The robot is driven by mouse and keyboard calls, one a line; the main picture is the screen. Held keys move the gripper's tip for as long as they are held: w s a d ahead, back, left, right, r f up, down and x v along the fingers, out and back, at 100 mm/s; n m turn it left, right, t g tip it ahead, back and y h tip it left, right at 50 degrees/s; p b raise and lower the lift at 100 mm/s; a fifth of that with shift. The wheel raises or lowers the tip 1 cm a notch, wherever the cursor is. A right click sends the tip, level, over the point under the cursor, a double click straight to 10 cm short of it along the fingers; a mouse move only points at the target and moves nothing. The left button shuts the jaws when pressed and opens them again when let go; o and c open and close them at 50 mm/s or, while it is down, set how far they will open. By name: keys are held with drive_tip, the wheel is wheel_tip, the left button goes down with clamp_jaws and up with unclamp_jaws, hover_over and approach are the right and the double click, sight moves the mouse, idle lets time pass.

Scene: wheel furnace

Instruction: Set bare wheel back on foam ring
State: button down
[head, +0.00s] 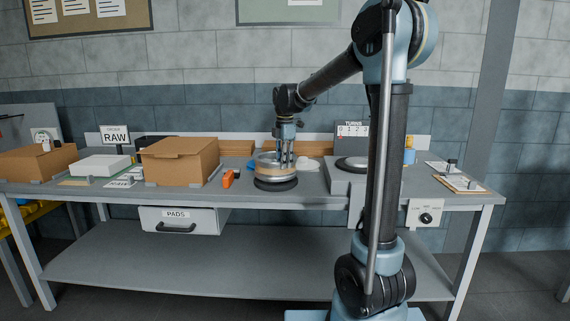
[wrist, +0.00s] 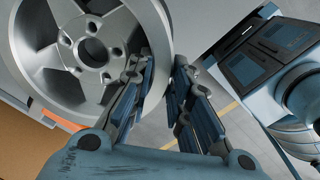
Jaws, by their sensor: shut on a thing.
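The bare silver wheel (wrist: 125,30) fills the upper left of the wrist view, showing its spokes, hub hole and bolt holes. My gripper (wrist: 164,66) is shut on the wheel's rim, with one finger on each side of the rim wall. In the head view, my gripper (head: 285,162) points down at the wheel (head: 268,169) over the bench. The black foam ring (head: 276,184) lies directly under the wheel on the bench. I cannot tell whether the wheel touches the ring or hangs just above it.
An orange tool (head: 228,178) lies just left of the ring. A cardboard box (head: 180,162) stands further left. A grey unit with a dark round pad (head: 352,164) stands to the right, partly behind my arm. The PADS drawer (head: 182,221) sticks out below the bench top.

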drive_tip(key=shift+f, duration=0.85)
idle(0.8)
drive_tip(key=c, duration=1.4)
unclamp_jaws()
drive_tip(key=shift+r, duration=3)
